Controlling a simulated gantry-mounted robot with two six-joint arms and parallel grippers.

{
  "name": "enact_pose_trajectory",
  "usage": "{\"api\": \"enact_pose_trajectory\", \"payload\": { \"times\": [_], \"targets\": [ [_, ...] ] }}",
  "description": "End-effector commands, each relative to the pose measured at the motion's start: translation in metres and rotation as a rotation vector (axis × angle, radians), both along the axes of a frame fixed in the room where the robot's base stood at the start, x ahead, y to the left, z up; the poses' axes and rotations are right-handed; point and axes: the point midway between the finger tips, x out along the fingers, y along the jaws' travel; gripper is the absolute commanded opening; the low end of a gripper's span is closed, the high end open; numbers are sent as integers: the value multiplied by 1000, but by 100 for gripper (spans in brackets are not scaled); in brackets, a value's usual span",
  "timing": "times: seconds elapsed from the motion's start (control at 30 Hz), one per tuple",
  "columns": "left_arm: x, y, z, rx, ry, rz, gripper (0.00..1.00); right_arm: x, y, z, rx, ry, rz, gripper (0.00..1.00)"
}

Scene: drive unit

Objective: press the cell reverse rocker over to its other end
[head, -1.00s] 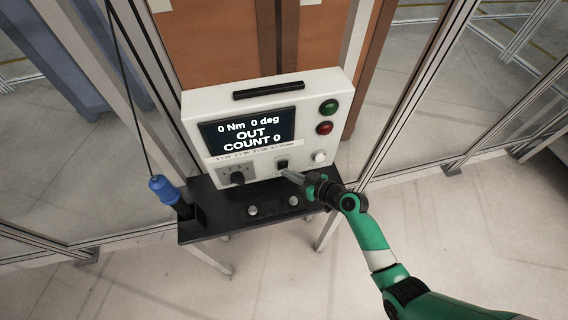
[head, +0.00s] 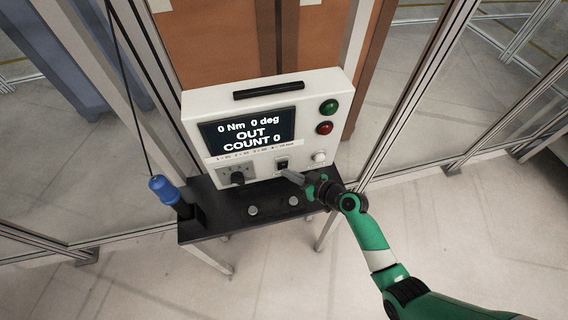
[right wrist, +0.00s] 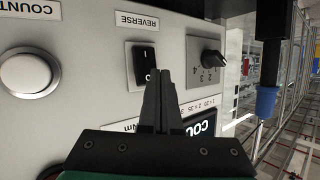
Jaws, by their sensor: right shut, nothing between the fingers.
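The reverse rocker (head: 282,164) is a small black switch low on the front of the white control box (head: 305,86). In the right wrist view the rocker (right wrist: 144,63) sits beside the REVERSE label, with a white mark near its lower end. My right gripper (head: 288,174) is shut and empty, with its tips close to the rocker in the head view. In the right wrist view the shut fingers (right wrist: 160,72) overlap the rocker's right edge; I cannot tell whether they touch it. My left gripper is not in view.
A black selector knob (head: 237,177) is left of the rocker, and a white button (head: 319,157) is right of it. Green and red buttons sit above. The display reads OUT, COUNT 0. A blue-handled tool (head: 162,188) stands left on the black shelf (head: 225,222).

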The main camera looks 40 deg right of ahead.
Motion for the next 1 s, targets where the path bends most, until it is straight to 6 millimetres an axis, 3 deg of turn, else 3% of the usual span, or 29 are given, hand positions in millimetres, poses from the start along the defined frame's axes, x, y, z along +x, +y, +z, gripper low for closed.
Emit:
{"api": "enact_pose_trajectory", "payload": {
  "times": [1.0],
  "targets": [
    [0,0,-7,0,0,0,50,8,-4,1,0,0,0,0]
  ]
}}
